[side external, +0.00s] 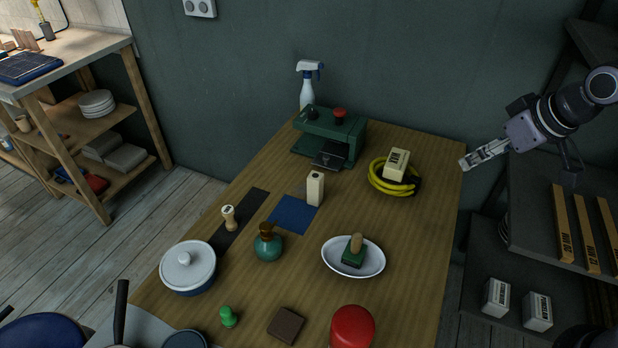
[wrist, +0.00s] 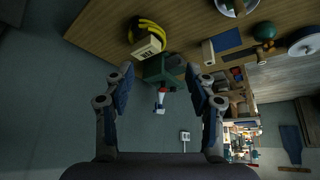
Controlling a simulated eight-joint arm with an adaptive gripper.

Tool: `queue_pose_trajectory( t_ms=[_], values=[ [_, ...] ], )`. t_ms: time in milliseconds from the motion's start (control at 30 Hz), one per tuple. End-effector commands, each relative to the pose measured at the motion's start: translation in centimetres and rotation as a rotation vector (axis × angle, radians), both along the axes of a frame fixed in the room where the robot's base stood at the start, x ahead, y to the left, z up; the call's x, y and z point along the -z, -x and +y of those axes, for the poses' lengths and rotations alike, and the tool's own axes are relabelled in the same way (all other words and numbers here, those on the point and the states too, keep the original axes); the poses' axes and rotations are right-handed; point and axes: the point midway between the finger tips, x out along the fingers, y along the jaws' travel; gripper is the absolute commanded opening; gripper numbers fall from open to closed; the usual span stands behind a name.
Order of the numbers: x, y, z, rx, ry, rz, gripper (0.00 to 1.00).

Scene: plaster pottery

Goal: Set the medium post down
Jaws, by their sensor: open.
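A cream upright block (side external: 315,189), which looks like the medium post, stands upright at the back right corner of a blue square mat (side external: 291,217). I cannot tell if its whole base is on the mat. In the wrist view the block (wrist: 208,52) appears beside the mat (wrist: 227,40). A second cream block (side external: 396,164) with dark lettering lies on a coiled yellow cable (side external: 376,178). My gripper (side external: 467,163) is open and empty, beyond the table's right edge and apart from both blocks. In the wrist view its fingers (wrist: 159,74) are spread wide.
A green machine (side external: 335,133) and a spray bottle (side external: 307,90) stand at the back. A white bowl (side external: 332,263) holds a green, wood-handled tool (side external: 353,250). A small wooden peg (side external: 229,217), a green bottle (side external: 267,247) and a lidded pot (side external: 188,271) stand on the left.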

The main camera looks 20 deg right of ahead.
Motion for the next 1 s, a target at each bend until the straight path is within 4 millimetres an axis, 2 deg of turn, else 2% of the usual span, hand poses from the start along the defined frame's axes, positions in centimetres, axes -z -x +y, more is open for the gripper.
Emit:
queue_pose_trajectory(
  t_ms=[33,100,300,1000],
  values=[
    [0.8,1.4,-0.5,0.022,-0.007,-0.018,0.56],
    [1.9,2.8,-0.9,0.049,-0.016,-0.040,0.56],
    [4.0,5.2,-1.7,0.095,-0.034,-0.082,0.56],
    [4.4,5.6,-1.8,0.104,-0.037,-0.090,0.56]
  ],
)
